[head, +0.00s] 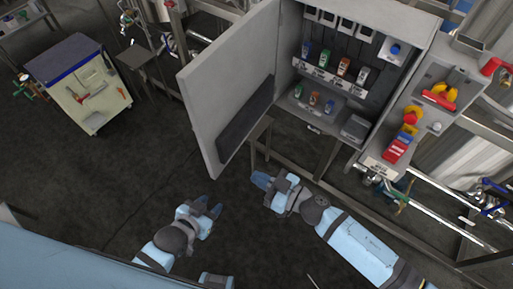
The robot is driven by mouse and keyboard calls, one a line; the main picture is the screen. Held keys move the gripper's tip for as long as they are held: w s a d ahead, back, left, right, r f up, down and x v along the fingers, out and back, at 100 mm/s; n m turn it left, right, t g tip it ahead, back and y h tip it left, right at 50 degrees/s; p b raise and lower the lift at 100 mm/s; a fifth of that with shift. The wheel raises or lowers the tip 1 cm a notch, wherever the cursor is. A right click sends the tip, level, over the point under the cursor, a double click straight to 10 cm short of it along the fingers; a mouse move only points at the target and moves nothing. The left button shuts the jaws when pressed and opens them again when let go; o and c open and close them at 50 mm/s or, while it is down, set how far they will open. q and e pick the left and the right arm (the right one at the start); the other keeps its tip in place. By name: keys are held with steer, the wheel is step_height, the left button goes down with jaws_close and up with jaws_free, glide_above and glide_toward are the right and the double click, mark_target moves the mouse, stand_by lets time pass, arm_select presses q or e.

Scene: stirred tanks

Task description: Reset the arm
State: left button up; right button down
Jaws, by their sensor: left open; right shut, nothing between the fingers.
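My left gripper (207,209) is at the lower middle of the head view, open and empty above the dark floor. My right gripper (263,181) is to its right and a little higher in the picture, shut with nothing in it. Its arm (355,248) reaches in from the lower right. Both grippers appear below an open grey cabinet (268,50), and neither is seen touching anything.
The cabinet door (232,85) stands open to the left. Small coloured items (325,58) sit on the cabinet shelves. A cart with a blue top (62,58) stands at upper left. Pipes and red and yellow fittings (410,116) are at right. Dark floor (100,175) is clear at left.

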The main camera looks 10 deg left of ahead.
steer(key=shift+w, duration=0.1)
steer(key=d+f+m+t+h, duration=0.1)
steer(key=d+m+t+h, duration=0.7)
steer(key=d, duration=0.3)
steer(key=s+d+f+m+g+h, duration=0.1)
steer(key=s+d+f+h, duration=0.2)
steer(key=d, duration=0.5)
steer(key=s+d+f+m+g+h, duration=0.1)
steer(key=s+d+f+m+h, duration=0.1)
steer(key=d, duration=0.6)
steer(key=s+f+h, duration=0.1)
steer(key=s+f, duration=0.1)
steer(key=s, duration=0.1)
steer(key=shift+s+d+m, duration=0.15)
steer(key=shift+s+m, duration=0.1)
steer(key=shift+m, duration=0.05)
